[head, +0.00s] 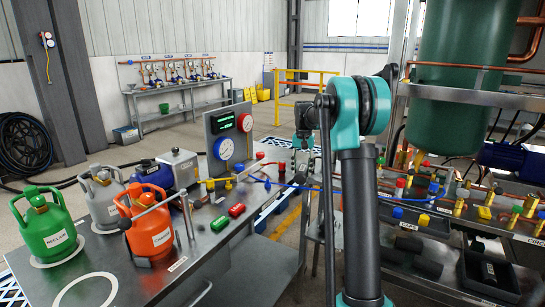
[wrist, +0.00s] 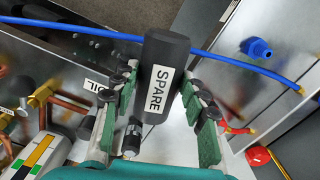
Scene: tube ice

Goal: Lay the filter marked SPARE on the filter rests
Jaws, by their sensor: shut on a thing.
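A black cylindrical filter (wrist: 165,60) with a white label reading SPARE is between the fingers of my gripper (wrist: 160,84) in the wrist view. The green finger pads stand on either side of it, and my gripper is shut on it. In the head view my gripper (head: 303,140) is partly hidden behind my arm, and I cannot make out the filter there. I cannot clearly identify the filter rests in either view.
A blue hose (wrist: 215,58) crosses behind the filter. A blue fitting (wrist: 257,48) and a red knob (wrist: 257,155) are at the right in the wrist view. The left bench (head: 215,252) holds green, grey and orange cylinders. A dark tray (head: 490,275) is on the right bench.

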